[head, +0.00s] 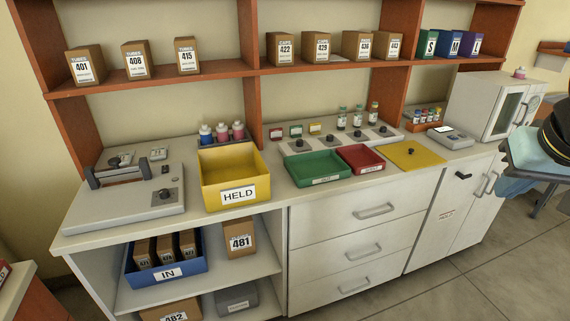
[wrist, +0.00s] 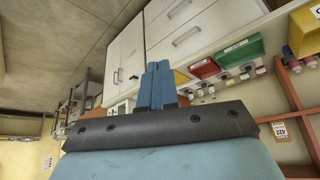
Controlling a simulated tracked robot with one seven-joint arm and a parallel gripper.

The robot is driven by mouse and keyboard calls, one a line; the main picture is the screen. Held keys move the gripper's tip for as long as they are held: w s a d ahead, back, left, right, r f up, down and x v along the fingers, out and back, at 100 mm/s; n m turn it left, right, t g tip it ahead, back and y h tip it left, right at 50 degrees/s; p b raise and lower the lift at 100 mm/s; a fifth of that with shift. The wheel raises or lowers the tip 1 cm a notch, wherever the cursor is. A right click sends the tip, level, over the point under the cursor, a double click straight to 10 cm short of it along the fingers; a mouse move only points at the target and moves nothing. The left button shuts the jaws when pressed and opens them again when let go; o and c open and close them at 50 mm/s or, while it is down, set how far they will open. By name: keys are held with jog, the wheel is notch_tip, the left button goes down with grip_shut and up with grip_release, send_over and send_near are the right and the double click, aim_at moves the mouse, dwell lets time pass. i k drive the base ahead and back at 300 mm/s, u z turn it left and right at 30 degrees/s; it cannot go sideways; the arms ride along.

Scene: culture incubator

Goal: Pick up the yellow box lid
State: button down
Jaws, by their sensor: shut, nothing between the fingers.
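The yellow box lid (head: 414,153) lies flat on the counter, right of the red tray, with a small dark knob near its middle. In the wrist view a strip of the yellow lid (wrist: 181,77) shows beside my fingers, partly hidden by them. The open yellow box (head: 234,177) labelled HELD stands further left on the counter. My gripper (wrist: 159,70) has its blue fingers together with nothing between them, well apart from the lid. In the head view only part of my arm shows at the right edge.
The red tray (head: 361,158) and green tray (head: 318,168) stand left of the lid. A grey scale-like device (head: 450,137) and a white incubator cabinet (head: 492,105) are behind and right. Shelves with brown boxes overhang the back. The floor in front is clear.

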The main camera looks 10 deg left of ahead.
aim_at(410, 156)
jog(key=z, duration=0.15)
jog(key=i, duration=1.35)
jog(key=u, duration=0.55)
